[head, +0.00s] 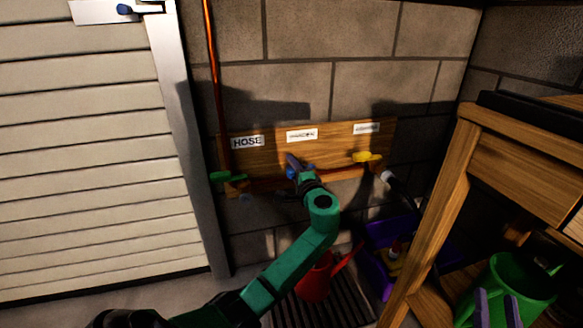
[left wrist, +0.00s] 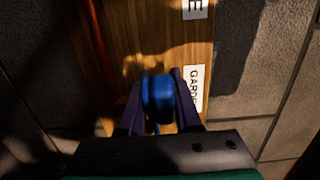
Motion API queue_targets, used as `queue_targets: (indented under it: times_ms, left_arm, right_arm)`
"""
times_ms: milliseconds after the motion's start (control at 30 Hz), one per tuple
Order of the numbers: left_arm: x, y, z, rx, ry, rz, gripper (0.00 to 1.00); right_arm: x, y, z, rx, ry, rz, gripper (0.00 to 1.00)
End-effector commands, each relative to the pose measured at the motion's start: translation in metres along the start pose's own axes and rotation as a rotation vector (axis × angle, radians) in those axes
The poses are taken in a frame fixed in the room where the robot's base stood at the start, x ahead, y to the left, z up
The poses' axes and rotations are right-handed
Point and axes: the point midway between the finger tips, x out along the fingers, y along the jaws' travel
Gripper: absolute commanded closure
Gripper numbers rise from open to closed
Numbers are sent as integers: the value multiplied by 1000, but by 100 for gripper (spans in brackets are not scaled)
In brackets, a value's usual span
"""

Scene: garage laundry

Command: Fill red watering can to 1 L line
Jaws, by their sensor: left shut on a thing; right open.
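The red watering can (head: 313,284) stands on the dark floor grate below the taps, partly hidden by my left arm. Its spout points up to the right. Its 1 L line and any water cannot be made out. My left gripper (head: 297,166) is at the middle tap, shut on its blue handle (left wrist: 158,97), which sits between the fingers in the left wrist view. The label above it (head: 302,135) seems to read GARDEN. My right gripper (head: 498,308) is open at the bottom right, in front of a green can.
A green-handled tap (head: 228,177) under the HOSE label is on the left and a yellow-handled tap (head: 367,157) on the right. A purple crate (head: 379,233) stands right of the red can. A wooden bench (head: 437,205) with the green can (head: 520,280) fills the right side.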

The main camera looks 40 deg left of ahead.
Motion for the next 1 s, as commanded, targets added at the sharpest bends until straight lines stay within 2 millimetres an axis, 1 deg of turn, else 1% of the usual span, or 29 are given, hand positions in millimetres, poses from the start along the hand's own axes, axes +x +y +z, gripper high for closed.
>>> queue_targets:
  times_ms: [33,200,500,533,567,600,1000]
  left_arm:
    - [0,-7,0,-6,-11,-13,100]
    - [-1,-7,0,-5,-28,-13,100]
    - [-1,-8,0,-5,-27,-14,100]
    - [-1,-8,0,-5,-26,-14,60]
    - [-1,-8,0,-5,-26,-14,49]
    - [-1,-8,0,-5,-26,-14,46]
    - [-3,-3,-1,-1,-26,-5,46]
  right_arm:
    - [2,0,-4,-3,13,-2,50]
    - [5,0,-11,-9,35,-5,50]
    - [5,0,-12,-9,35,-5,50]
    - [5,0,-12,-9,35,-5,50]
    - [5,0,-11,-9,35,-5,50]
    - [5,0,-11,-9,35,-5,50]
    - [5,-1,-10,-7,31,-5,50]
